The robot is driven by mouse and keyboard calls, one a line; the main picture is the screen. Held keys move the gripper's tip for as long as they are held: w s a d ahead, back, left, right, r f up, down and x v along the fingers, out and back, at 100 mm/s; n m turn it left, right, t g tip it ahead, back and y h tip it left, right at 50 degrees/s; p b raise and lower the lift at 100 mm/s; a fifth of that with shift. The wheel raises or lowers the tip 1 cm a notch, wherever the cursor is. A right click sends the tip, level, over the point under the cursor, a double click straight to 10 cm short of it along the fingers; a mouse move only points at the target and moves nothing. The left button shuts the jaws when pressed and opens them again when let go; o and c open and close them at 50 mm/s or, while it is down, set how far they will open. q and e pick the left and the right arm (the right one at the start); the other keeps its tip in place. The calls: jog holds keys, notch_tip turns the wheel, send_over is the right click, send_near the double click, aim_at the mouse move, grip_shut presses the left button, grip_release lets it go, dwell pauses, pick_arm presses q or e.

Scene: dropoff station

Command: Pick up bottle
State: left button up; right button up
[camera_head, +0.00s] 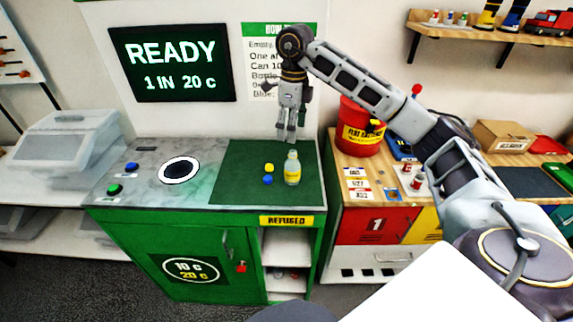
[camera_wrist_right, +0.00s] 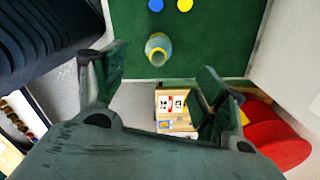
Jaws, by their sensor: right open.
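The bottle (camera_head: 292,168) stands upright on the green mat (camera_head: 235,180) of the station counter. It is clear and pale yellow with a label. In the right wrist view the bottle (camera_wrist_right: 158,48) is seen from above, beyond the fingertips and slightly left of the middle between them. My right gripper (camera_head: 286,136) points down above the mat, behind and above the bottle, with clear space between them. It is open and empty, and its two fingers (camera_wrist_right: 158,85) are spread apart in the wrist view. My left gripper is not in view.
A yellow cap (camera_head: 269,167) and a blue cap (camera_head: 267,180) lie just left of the bottle. A round white-ringed opening (camera_head: 179,170) and two buttons are further left. A red bin (camera_head: 360,128) stands on the wooden bench at the right. The back wall rises close behind the mat.

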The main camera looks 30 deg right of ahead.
aim_at(293, 163)
jog(key=shift+d+r, duration=0.25)
jog(key=shift+d, duration=0.2)
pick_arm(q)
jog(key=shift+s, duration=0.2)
pick_arm(e)
notch_tip(293, 163, down, 8)
jog(key=shift+f, duration=0.25)
dwell(0.5)
jog(key=shift+s+a+f, duration=0.1)
jog(key=shift+s+a+f+p, duration=0.1)
jog(key=shift+f+p, duration=0.2)
jog(key=shift+f, duration=0.3)
jog(key=shift+s+a+f+p, duration=0.1)
jog(key=shift+f+p, duration=0.15)
jog(key=shift+f, duration=0.3)
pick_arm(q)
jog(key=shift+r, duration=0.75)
pick_arm(e)
jog(key=shift+f, duration=1.35)
jog(key=shift+c, duration=0.2)
jog(key=c, duration=0.8)
